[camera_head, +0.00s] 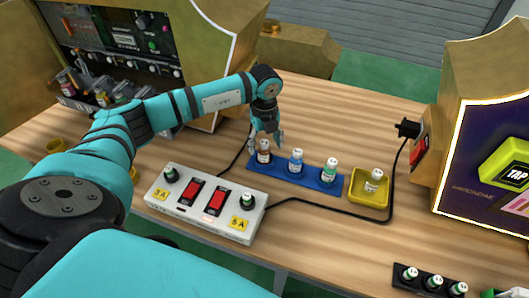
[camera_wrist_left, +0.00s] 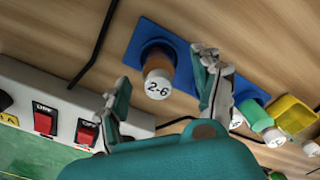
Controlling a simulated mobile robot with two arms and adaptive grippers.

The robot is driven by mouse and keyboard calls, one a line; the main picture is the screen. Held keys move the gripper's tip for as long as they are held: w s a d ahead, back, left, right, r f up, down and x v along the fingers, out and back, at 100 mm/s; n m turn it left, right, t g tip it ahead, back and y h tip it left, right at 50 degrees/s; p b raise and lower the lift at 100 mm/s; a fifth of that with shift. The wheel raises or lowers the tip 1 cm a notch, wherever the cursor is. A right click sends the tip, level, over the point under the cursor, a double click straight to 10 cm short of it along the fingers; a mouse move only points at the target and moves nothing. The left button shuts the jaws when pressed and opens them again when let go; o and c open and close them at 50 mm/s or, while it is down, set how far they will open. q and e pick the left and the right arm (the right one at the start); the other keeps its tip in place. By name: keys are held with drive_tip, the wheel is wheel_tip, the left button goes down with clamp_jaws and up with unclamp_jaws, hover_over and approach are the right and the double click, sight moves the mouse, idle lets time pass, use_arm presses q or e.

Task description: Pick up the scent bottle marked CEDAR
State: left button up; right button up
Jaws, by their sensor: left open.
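A blue tray (camera_head: 310,179) holds a brown bottle (camera_head: 263,157), a blue bottle (camera_head: 296,165) and a green bottle (camera_head: 330,172) in a row, all upright. No CEDAR marking is legible on any of them. My left gripper (camera_head: 266,143) is open at the brown bottle, at the tray's left end. In the left wrist view, the brown bottle (camera_wrist_left: 160,75) has a white cap reading "2-6" and shows between the two spread fingers of my left gripper (camera_wrist_left: 157,78). Whether a finger touches it, I cannot tell. My right gripper is not in view.
A white switch box (camera_head: 206,202) with red switches stands in front, left of the blue tray. A yellow tray (camera_head: 355,197) with one bottle (camera_head: 373,182) is on the right. A black cable runs around the trays.

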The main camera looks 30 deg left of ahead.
sight(265, 151)
use_arm(q)
drive_tip(key=shift+s+f, duration=0.1)
drive_tip(key=shift+f, duration=1.7)
drive_tip(key=c, duration=1.3)
